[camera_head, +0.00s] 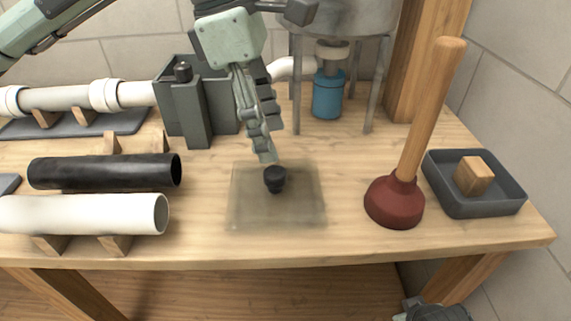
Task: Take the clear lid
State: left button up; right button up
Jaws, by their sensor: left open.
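The clear lid (300,206) is a see-through square plate with a dark round knob (275,180) near its middle. It lies on or just above the wooden bench; I cannot tell which. My left gripper (266,157) comes down from above, open, with its fingertips just behind the knob in the picture. I cannot tell whether a fingertip touches the knob. One finger partly hides the other. A piece of my right arm or gripper (436,311) shows at the bottom edge, with its fingers out of view.
A red plunger (396,203) stands right of the lid, beside a grey tray (485,209) holding a wooden block (474,175). Black (105,172) and white (90,214) pipes rest on wooden supports at left. A grey box (186,110) and blue-bottomed trap (327,95) stand behind.

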aim_at(275, 172)
pick_arm(q)
jog(key=shift+a+f+m+y, duration=0.2)
jog(key=shift+a+m+y, duration=0.1)
jog(key=shift+a+y, duration=0.3)
jog(key=f, duration=0.2)
jog(key=d+f, duration=0.1)
jog(key=f, duration=0.2)
jog(key=d+f, duration=0.1)
jog(key=f, duration=0.1)
jog(key=shift+s+f+p, duration=0.1)
jog(key=shift+f+p, duration=0.25)
jog(key=shift+p, duration=0.05)
pick_arm(e)
jog(key=shift+s+d+f, duration=0.35)
jog(key=shift+s+f, duration=0.15)
jog(key=shift+f, duration=0.3)
pick_arm(q)
jog(key=c, duration=1.2)
grip_shut()
jog(key=shift+r, duration=0.1)
